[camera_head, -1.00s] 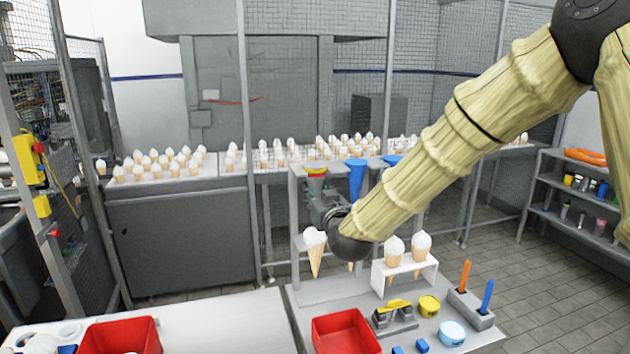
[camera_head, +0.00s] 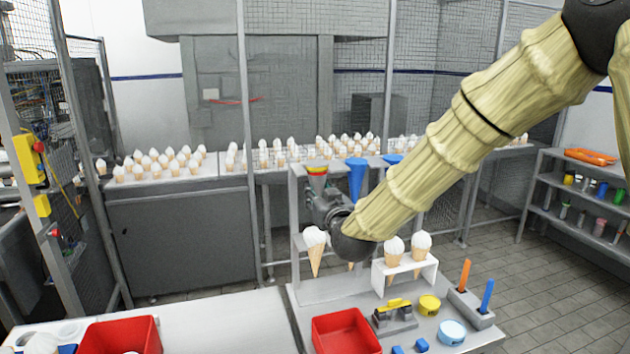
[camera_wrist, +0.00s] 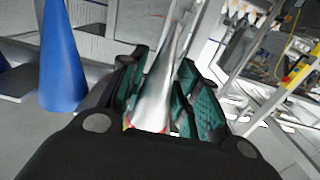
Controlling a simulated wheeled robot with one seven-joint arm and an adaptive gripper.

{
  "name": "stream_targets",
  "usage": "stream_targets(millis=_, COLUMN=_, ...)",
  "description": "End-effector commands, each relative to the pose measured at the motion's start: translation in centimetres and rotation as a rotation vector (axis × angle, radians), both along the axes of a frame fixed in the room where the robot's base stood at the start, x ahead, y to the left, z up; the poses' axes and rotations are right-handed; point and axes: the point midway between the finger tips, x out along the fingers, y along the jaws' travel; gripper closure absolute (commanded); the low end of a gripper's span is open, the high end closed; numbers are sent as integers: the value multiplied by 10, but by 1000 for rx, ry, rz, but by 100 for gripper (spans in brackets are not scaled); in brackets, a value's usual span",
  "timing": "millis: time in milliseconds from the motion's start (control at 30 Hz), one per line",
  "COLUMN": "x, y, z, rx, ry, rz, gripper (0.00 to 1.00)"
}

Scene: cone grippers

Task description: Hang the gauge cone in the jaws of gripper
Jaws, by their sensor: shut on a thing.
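The gauge cone (camera_head: 316,177) is a small silver-grey cone with red and yellow bands near its wide upper end. My gripper (camera_head: 321,199) is shut on it, near the left end of the grey rack. The cone stands roughly upright, point down, in the head view. The wrist view shows its silver body (camera_wrist: 160,85) between the green-padded fingers of my gripper (camera_wrist: 160,100); its coloured end is mostly hidden by my wrist. I cannot tell which jaws on the rack are meant, or whether the cone touches the rack.
A blue cone (camera_head: 357,178) hangs from the rack (camera_head: 297,215) just right of the gauge cone; it shows in the wrist view (camera_wrist: 62,60). A white stand (camera_head: 405,272) holds two more. A red bin (camera_head: 345,332) sits in front.

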Motion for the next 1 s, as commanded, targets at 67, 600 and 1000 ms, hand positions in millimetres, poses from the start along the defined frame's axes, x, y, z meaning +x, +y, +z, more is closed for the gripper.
stream_targets(millis=67, x=-3, y=-1, z=0, rx=0, ry=0, rz=0, gripper=85)
stream_targets(millis=600, x=-22, y=-7, z=0, rx=0, ry=0, rz=0, gripper=85)
stream_targets(millis=1000, x=-37, y=-12, z=0, rx=0, ry=0, rz=0, gripper=85)
